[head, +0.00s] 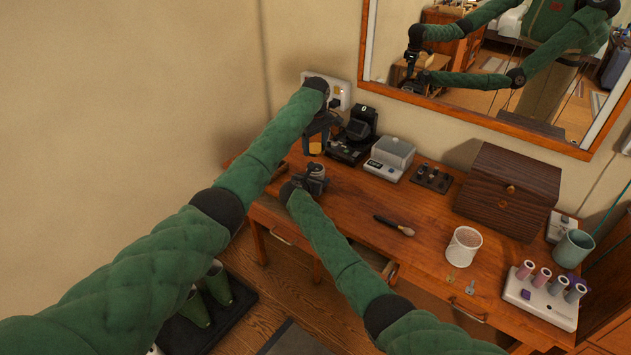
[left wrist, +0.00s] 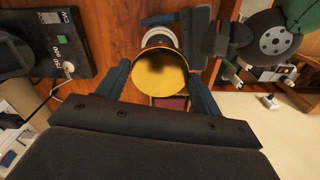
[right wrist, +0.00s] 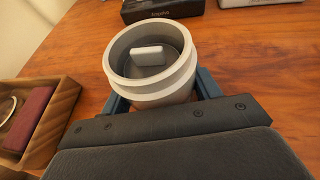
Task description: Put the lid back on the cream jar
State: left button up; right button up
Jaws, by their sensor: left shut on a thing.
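The lid (left wrist: 160,82) shows its gold inside in the left wrist view. My left gripper (head: 316,138) is shut on it; its fingers stand on both sides of the lid. In the head view the gold lid (head: 315,148) is above the jar, apart from it. The cream jar (right wrist: 152,65) is pale, round and uncapped, with a small white piece inside. My right gripper (right wrist: 162,95) has a finger against each side of the jar near the desk's left end. Part of the jar's rim (left wrist: 160,34) shows beyond the lid in the left wrist view.
On the desk (head: 350,205) are a black device (head: 354,135), a grey-lidded box (head: 390,155), a brush (head: 394,225), a white cup (head: 463,246) and a wooden chest (head: 507,190). A wooden tray (right wrist: 38,125) lies close beside the jar. The desk's middle is mostly clear.

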jog(key=c, duration=0.8)
pick_arm(q)
jog(key=shift+d+f, duration=0.1)
jog(key=shift+f, duration=2.35)
jog(key=shift+f, duration=0.1)
jog(key=shift+f, duration=0.75)
jog(key=shift+f, duration=0.55)
